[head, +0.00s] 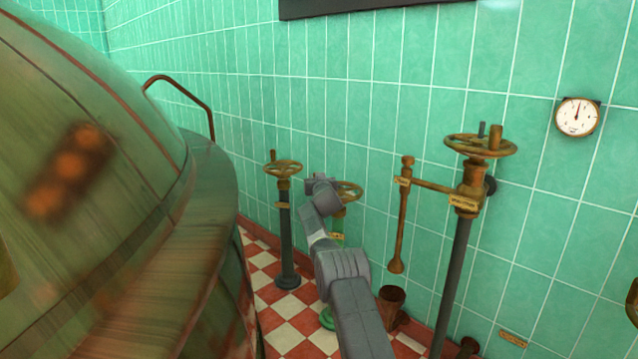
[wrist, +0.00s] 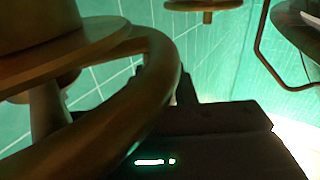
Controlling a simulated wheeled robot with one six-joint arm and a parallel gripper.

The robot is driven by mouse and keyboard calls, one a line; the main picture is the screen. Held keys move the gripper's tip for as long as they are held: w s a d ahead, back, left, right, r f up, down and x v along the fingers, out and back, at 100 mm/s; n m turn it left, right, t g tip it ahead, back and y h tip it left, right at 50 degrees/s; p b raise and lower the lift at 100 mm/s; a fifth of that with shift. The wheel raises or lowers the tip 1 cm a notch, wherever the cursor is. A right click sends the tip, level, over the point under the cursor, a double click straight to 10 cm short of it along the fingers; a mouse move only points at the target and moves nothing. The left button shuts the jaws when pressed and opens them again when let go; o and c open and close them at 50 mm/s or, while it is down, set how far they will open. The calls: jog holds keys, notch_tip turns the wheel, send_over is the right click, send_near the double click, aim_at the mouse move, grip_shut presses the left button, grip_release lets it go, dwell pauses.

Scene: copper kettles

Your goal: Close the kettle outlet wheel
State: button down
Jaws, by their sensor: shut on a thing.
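Three brass handwheels show in the head view. The middle wheel (head: 351,190) sits on a green post, partly hidden behind my arm. My gripper (head: 322,184) is at the left side of this wheel. In the wrist view, a thick brown rim (wrist: 150,95) fills the left, and my gripper (wrist: 180,95) is shut on it, though the fingertips are mostly hidden. A left wheel (head: 283,168) stands on a dark post, and a larger right wheel (head: 480,147) tops a dark pipe. Their small labels are unreadable, so I cannot tell which is named the outlet.
The big green kettle (head: 120,230) fills the left, with a curved rail (head: 186,93) behind it. A brass side pipe (head: 402,220) hangs right of my arm. A brown pot (head: 392,303) stands on the checkered floor. A gauge (head: 577,117) is on the tiled wall.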

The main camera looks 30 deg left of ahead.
jog(key=shift+d, duration=0.1)
dwell(0.3)
jog(key=c, duration=1.2)
grip_release()
jog(key=shift+w+d, duration=0.1)
jog(key=shift+c, duration=0.2)
